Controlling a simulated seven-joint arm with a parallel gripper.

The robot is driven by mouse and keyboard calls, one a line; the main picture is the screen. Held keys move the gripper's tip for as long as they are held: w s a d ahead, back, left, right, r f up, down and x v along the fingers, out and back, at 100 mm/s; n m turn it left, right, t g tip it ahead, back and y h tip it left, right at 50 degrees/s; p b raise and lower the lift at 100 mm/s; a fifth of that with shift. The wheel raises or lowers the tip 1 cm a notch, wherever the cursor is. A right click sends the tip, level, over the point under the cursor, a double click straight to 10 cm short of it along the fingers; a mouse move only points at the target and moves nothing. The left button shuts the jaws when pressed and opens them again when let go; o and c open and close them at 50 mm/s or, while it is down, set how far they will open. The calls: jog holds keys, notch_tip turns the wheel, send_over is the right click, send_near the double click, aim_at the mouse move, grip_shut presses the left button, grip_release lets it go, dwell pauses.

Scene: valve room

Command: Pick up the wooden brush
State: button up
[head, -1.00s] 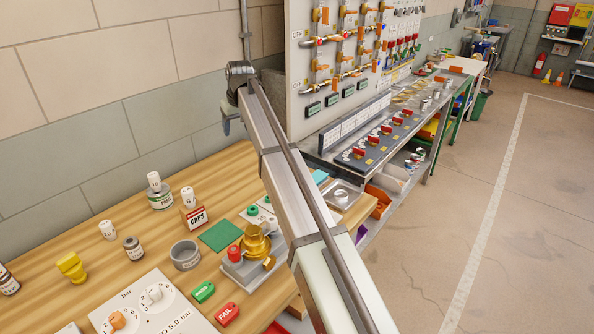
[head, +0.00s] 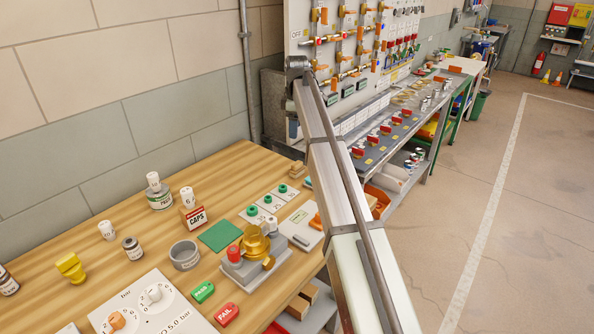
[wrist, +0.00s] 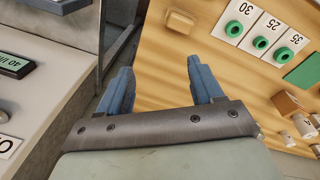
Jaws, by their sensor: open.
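A small wooden piece, which looks like the wooden brush (head: 297,168), lies at the far right corner of the wooden bench in the head view. In the wrist view the brush (wrist: 180,21) is at the top, beyond my fingertips, near the bench edge; its bristles are not clear. My gripper (wrist: 163,72) is open and empty, its two blue fingers pointing towards the bench edge, apart from the brush. In the head view my arm hides most of the gripper.
Number cards with green rings (wrist: 261,43) lie beside the brush. A brass regulator (head: 256,245) and a green mat (head: 221,235) are nearer on the bench. A grey valve panel stand (head: 375,60) stands behind, across a gap.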

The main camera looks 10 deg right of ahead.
jog(key=s+n+g, duration=0.1)
jog(key=n, duration=1.1)
send_near(297, 163)
jog(key=f, duration=0.5)
jog(key=shift+w+a+f, duration=0.1)
jog(key=shift+w, duration=0.2)
jog(key=shift+s+f, duration=0.15)
jog(key=shift+f, duration=2.45)
jog(key=c, duration=1.1)
jog(key=shift+c, duration=0.2)
jog(key=shift+r, duration=0.15)
